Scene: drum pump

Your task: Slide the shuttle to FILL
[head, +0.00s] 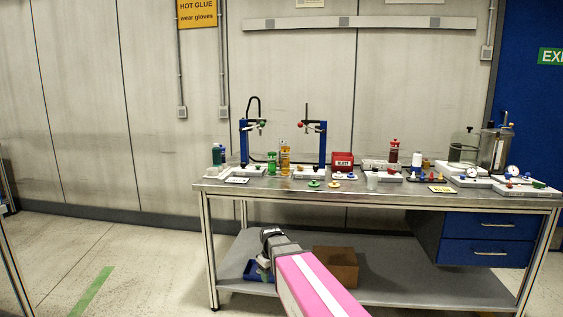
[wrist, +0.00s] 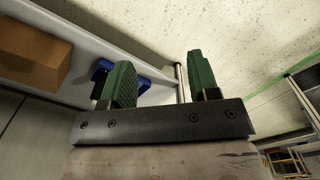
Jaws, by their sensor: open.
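The pump apparatus (head: 494,148), with a clear upright cylinder and a round gauge, stands at the right end of the metal workbench (head: 330,187). I cannot tell which part is the shuttle, and no FILL label is readable. My gripper (wrist: 163,80) is open and empty in the wrist view, its two green fingers apart. In the head view my gripper (head: 264,262) is below the bench top, at its left, well away from the pump.
A brown box (head: 336,267) and a blue bin (head: 254,273) are on the lower shelf (head: 430,285). Blue stands, bottles and a red box (head: 343,161) crowd the bench top. Blue drawers (head: 487,252) hang under its right end. The floor at the left is clear.

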